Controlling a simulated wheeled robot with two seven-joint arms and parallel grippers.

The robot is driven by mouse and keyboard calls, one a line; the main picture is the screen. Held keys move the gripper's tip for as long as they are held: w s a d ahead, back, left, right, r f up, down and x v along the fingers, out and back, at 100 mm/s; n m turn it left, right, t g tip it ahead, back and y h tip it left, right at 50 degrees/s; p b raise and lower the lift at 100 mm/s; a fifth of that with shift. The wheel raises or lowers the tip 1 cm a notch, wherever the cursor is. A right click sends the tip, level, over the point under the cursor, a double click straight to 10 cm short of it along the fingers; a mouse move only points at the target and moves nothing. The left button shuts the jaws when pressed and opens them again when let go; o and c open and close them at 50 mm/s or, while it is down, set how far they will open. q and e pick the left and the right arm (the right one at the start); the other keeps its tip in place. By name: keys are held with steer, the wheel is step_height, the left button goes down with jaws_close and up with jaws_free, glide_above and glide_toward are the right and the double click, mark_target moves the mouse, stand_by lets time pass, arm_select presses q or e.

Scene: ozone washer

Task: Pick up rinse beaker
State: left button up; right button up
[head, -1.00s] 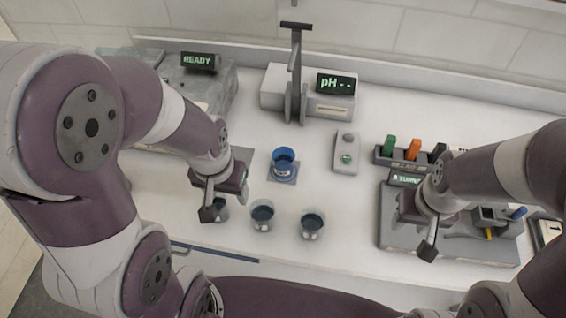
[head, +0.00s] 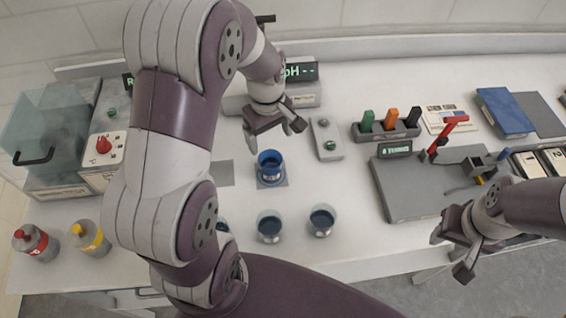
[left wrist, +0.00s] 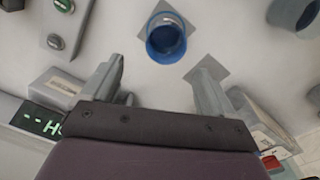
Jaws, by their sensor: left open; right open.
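A blue beaker (head: 270,166), which looks like the rinse beaker, stands upright on a small grey pad (head: 281,182) in the head view. It also shows in the left wrist view (left wrist: 166,40), ahead of the finger gap. My left gripper (head: 275,136) is open and empty, just behind the beaker and apart from it; its spread fingers also show in the left wrist view (left wrist: 157,82).
Two clear beakers of dark liquid (head: 269,226) (head: 321,220) stand in front; another is mostly behind my left arm. The pH meter (head: 303,88) is at the back. A small button box (head: 326,140) stands right of the blue beaker. A grey platform (head: 405,190) lies farther right.

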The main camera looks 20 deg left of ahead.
arm_select(q)
steer(key=shift+n, duration=0.4)
steer(key=f, duration=0.4)
steer(key=f+p, duration=0.1)
steer(key=f, duration=0.3)
steer(key=s+f+p, duration=0.1)
steer(key=f, duration=0.3)
steer(key=shift+d+f, duration=0.15)
steer(key=shift+w+f, duration=0.15)
steer(key=shift+f, duration=0.05)
steer(key=c, duration=1.2)
steer(key=shift+c, duration=0.3)
steer(key=shift+r, duration=0.15)
